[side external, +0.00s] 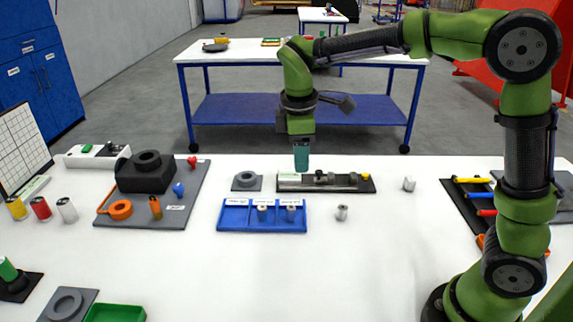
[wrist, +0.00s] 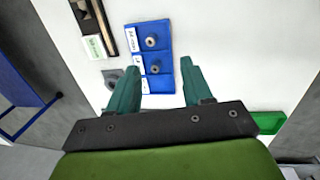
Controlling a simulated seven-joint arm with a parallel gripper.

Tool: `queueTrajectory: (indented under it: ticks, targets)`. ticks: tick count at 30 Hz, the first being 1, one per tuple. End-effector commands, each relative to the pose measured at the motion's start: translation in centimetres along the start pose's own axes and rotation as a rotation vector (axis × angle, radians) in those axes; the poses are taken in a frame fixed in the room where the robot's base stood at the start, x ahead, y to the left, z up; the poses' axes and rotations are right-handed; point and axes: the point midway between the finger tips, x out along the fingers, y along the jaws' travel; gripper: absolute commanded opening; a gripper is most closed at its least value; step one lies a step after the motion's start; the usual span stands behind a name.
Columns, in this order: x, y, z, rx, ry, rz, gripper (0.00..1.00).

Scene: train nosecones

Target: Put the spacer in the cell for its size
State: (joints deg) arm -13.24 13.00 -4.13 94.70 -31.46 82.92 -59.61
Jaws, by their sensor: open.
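A small metallic spacer (side external: 342,212) stands on the white table just right of the blue tray. I cannot make it out in the wrist view. The blue tray (side external: 262,229) has three labelled cells; it also shows in the wrist view (wrist: 166,25). The middle cell holds a spacer (side external: 262,213) and the right cell holds another spacer (side external: 291,213); the left cell looks empty. The labels are too small to read surely. My gripper (side external: 301,171) is open and empty, above the table behind the tray. Its two teal fingers (wrist: 160,70) are spread in the wrist view.
Behind the tray lie a grey plate with a ring (side external: 246,180) and a dark rail fixture (side external: 325,183). A small pale cylinder (side external: 409,184) stands to the right. A grey board with black and orange parts (side external: 147,190) lies left. The table's front middle is clear.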

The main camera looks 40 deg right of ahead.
Motion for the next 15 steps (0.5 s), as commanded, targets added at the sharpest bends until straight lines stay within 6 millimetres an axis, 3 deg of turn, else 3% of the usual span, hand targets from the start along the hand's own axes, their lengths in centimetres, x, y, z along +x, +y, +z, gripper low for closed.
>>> queueTrajectory:
  ticks: [1,6,15]
  targets:
    - [-1.5,-0.9,1.7,0.102,0.067,0.001,0.5]
    - [-4.1,-4.5,6.1,0.475,0.277,-0.025,0.5]
    - [-4.5,-10.3,11.4,1.037,0.582,-0.129,0.5]
